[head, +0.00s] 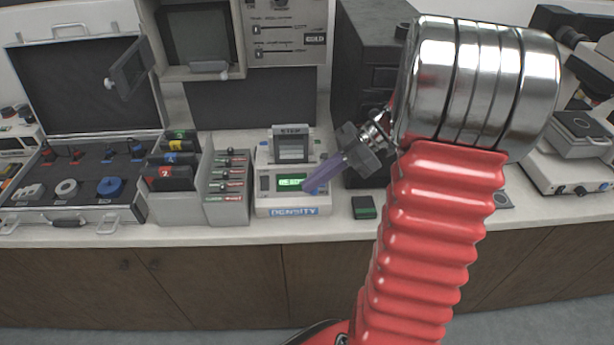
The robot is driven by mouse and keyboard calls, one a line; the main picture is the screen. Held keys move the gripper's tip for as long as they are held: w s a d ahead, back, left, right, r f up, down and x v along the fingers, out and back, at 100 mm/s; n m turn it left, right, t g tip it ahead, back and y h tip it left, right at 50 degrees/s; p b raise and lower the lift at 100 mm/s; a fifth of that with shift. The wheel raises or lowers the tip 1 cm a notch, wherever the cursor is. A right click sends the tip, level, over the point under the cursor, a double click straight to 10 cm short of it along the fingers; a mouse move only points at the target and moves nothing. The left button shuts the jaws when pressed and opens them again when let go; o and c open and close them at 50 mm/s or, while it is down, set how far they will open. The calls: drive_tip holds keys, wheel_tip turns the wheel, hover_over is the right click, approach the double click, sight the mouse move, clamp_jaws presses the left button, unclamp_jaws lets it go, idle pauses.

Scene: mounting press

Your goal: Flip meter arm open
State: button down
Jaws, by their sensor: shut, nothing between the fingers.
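The density meter (290,200) is a small beige box on the counter with a green lit display and a blue DENSITY label on its front. Its meter arm (291,147) is the grey framed flap at the back of the meter, standing raised, with a dark label along its top. My gripper (308,188) reaches in from the right, with its purple-grey fingers shut and empty. The fingertips are at the right side of the meter's display and hide part of it. I cannot tell whether they touch the meter.
An open case (85,180) with tools and a rack of numbered cartridges (172,175) stand left of the meter. A grey slotted holder (228,190) is close beside it. A small dark green-edged block (363,207) lies to the right. A microscope (580,140) stands far right.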

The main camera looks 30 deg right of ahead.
drive_tip(key=shift+s+d, duration=0.5)
drive_tip(key=shift+d, duration=0.15)
drive_tip(key=shift+s+a, duration=0.35)
drive_tip(key=shift+s, duration=0.35)
drive_tip(key=shift+d+r, duration=0.1)
drive_tip(key=v, duration=1.3)
drive_tip(key=shift+s+d+r, duration=0.15)
drive_tip(key=shift+s, duration=0.05)
